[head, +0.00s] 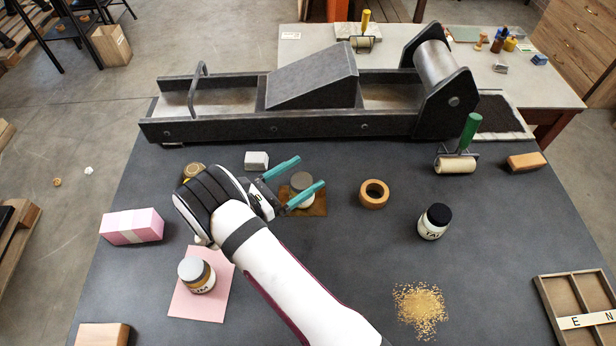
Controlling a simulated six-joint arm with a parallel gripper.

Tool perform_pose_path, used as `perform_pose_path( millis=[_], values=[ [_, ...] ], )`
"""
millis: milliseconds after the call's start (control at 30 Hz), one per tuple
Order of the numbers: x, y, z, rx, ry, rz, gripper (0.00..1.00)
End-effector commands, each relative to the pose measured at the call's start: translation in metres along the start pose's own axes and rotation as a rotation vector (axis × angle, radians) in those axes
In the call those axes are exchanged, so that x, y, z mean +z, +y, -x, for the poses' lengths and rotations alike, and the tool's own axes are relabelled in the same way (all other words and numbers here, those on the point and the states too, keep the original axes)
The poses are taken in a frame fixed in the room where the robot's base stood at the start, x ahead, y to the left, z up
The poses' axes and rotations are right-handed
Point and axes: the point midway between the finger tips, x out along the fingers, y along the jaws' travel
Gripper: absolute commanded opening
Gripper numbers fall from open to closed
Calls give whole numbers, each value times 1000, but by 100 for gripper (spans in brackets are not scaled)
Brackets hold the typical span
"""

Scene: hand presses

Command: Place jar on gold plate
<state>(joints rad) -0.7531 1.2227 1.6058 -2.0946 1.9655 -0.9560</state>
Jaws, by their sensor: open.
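A white jar with a grey lid (301,181) stands upright on the brownish-gold plate (318,208), left of the table's middle. My gripper (309,173) reaches in from the left with its teal fingers apart. One finger is on the far side of the jar and the other crosses in front of its near side. I cannot tell whether either finger touches it. The near finger and my wrist hide part of the jar and plate. Another jar (197,275) stands on a pink sheet (213,305), and a black-lidded jar (434,222) stands to the right.
A tan ring (374,194) lies right of the plate. A white block (256,161) sits behind my gripper. A dark press (310,125) spans the back. A green-handled roller (457,160), pink block (132,227), golden granules (421,308) and wooden tray (541,300) lie around.

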Motion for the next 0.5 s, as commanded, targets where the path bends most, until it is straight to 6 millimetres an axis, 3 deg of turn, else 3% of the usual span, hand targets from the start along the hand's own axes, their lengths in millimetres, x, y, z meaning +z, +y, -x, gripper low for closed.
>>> perform_pose_path(
  millis=[200, 367, 433, 500],
  values=[
    [38, 0, 0, 1, 0, -2, 94],
    [44, -1, -1, -2, 1, -2, 94],
    [52, -10, -8, -49, 23, -35, 94],
    [74, -39, -24, -182, 85, -133, 94]
  ],
)
